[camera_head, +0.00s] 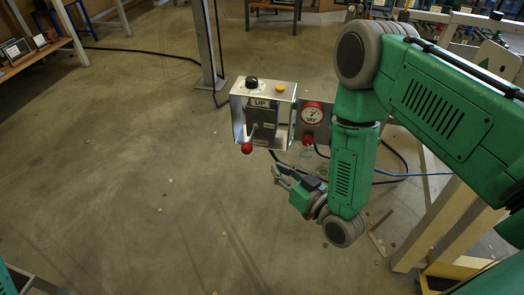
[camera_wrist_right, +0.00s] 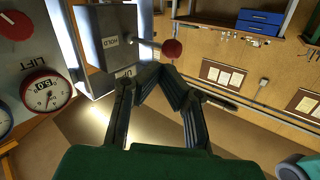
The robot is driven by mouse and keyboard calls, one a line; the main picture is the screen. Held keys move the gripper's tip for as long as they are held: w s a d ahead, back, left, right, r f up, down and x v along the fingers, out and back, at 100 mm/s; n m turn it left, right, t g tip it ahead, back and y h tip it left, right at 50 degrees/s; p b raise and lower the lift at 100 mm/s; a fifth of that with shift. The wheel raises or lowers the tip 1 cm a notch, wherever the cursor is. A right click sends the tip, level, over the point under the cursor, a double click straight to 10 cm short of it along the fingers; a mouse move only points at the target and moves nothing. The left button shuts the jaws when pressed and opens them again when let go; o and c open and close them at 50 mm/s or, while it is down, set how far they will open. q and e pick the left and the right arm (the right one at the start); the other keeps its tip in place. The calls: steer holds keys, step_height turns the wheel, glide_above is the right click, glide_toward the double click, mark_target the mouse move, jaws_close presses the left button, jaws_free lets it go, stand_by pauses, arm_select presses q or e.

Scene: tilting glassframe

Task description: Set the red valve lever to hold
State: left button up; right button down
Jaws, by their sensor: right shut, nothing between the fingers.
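The valve lever is a thin rod with a red ball knob (camera_head: 247,148). It sticks out of a grey plate in a metal control box (camera_head: 236,116), and the knob hangs low at the front. A label reading UP is at the plate's top. In the right wrist view the knob (camera_wrist_right: 172,48) is just beyond the fingertips, with a HOLD label beside the rod. My right gripper (camera_head: 276,175) is below and right of the knob. Its fingers (camera_wrist_right: 160,72) are shut, with nothing visible between them, apparently apart from the knob. My left gripper is not in view.
A red-rimmed gauge (camera_head: 312,115) is right of the box; it also shows in the wrist view (camera_wrist_right: 46,92). A black dial (camera_head: 251,83) and yellow button (camera_head: 280,87) top the box. A metal post (camera_head: 206,45) stands behind.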

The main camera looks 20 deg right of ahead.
mark_target(251, 138)
steer(key=w+d+m+g+y+p, duration=0.1)
steer(key=d+m+g+y+p, duration=0.4)
steer(key=m, duration=1.4)
steer(key=w+a+f+t+h+b, duration=0.1)
steer(key=w+a+h+b, duration=0.1)
steer(key=w+a+b, duration=0.4)
steer(key=shift+w+a+f+m+h, duration=0.2)
steer(key=shift+w+a+m+h, duration=0.15)
steer(key=shift+w, duration=0.6)
steer(key=shift+h, duration=0.25)
